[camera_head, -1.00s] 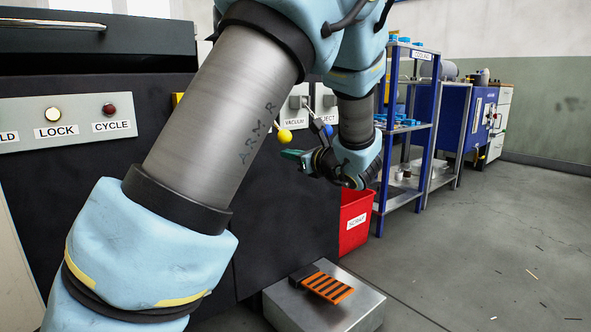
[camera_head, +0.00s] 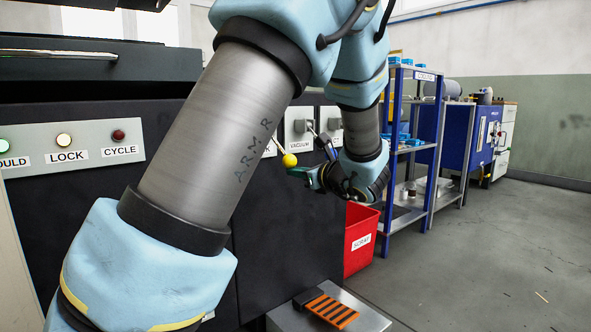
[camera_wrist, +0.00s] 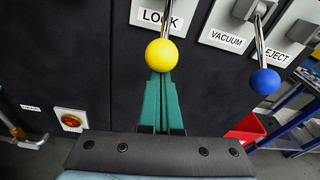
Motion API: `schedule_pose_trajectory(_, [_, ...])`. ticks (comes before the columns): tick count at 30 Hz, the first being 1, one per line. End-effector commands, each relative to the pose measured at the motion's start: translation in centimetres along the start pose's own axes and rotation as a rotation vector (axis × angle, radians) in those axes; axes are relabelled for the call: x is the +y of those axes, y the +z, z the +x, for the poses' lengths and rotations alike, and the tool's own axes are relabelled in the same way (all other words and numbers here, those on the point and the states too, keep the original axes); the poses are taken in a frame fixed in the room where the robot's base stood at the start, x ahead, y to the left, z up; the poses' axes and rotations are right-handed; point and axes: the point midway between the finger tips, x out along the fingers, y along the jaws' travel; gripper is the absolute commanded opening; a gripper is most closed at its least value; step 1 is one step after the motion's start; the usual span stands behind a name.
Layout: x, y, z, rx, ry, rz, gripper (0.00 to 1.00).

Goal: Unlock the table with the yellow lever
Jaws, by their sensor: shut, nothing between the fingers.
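The yellow lever ball (camera_head: 289,160) hangs on a metal rod in front of the dark machine. In the wrist view the yellow ball (camera_wrist: 166,54) sits below the LOCK label (camera_wrist: 160,17), in line with my fingertips. My gripper (camera_wrist: 161,80) has green fingers that are shut with nothing between them. The fingertips are just below the ball in that picture; I cannot tell whether they touch it. In the head view my gripper (camera_head: 308,177) is right of and slightly below the ball. The LOCK lamp (camera_head: 64,140) on the panel glows pale yellow.
A blue-balled lever (camera_wrist: 265,81) hangs close to the right, by the VACUUM and EJECT labels. A red scrap bin (camera_head: 361,240) stands below right. A metal step (camera_head: 285,318) with an orange-striped pedal is on the floor. A blue shelf (camera_head: 432,150) stands further right.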

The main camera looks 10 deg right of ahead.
Motion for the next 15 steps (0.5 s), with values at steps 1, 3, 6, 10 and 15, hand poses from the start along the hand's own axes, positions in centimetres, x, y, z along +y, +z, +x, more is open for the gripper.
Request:
schedule_pose_trajectory(1, [-0.1,0.3,-0.1,0.004,0.001,0.0,0.0])
schedule_pose_trajectory(3, [-0.1,0.4,-0.2,0.012,0.002,0.0,0.0])
schedule_pose_trajectory(6, [-0.1,0.6,-0.3,0.024,0.003,-0.001,0.0])
schedule_pose_trajectory(10, [-0.2,0.9,-0.6,0.044,0.006,-0.002,0.0])
schedule_pose_trajectory(15, [-0.4,1.9,-1.1,0.092,0.015,-0.005,0.0])
